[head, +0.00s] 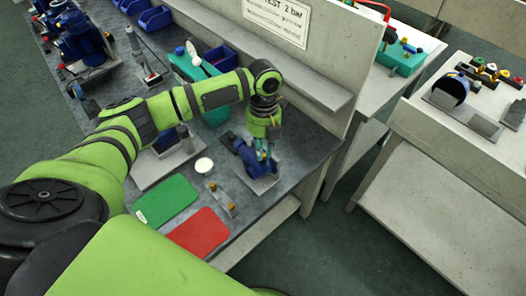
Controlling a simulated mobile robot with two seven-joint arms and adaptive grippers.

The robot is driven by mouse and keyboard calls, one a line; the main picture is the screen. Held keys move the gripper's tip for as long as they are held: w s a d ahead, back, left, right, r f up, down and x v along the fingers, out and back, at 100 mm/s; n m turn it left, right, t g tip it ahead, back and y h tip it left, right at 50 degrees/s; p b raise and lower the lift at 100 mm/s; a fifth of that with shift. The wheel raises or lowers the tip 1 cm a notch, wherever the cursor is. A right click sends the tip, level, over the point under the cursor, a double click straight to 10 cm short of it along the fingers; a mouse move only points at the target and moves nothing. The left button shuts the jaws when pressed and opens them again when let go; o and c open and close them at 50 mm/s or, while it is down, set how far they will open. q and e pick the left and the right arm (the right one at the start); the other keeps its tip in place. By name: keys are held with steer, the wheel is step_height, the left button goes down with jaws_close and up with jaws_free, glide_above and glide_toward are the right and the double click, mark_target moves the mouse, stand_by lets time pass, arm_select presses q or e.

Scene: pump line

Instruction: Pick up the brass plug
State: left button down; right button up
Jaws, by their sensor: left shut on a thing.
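My left gripper (264,152) reaches down from above at the right part of the grey bench. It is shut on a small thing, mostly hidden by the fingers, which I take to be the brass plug. The fingertips are right at a blue pump (243,154), which sits on a light grey plate (262,184). Whether the held thing touches the pump is too small to tell. A small grey strip (221,198) with brass-coloured pieces lies to the left of the plate. My right gripper is out of view.
A green mat (166,201) and a red mat (200,236) lie near the bench's front edge. A white round dish (204,165) stands behind them. An upright panel with a sign (277,18) rises behind the gripper. Another bench (435,125) stands at the right.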

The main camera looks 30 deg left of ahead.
arm_select(q)
step_height(320, 180, up, 3)
steer(key=shift+f+b, duration=0.1)
steer(key=shift+b, duration=0.3)
steer(key=s+a+r+b, duration=0.1)
steer(key=s+r, duration=0.6)
steer(key=s, duration=0.4)
steer(key=shift+s, duration=0.35)
steer(key=shift+r, duration=0.1)
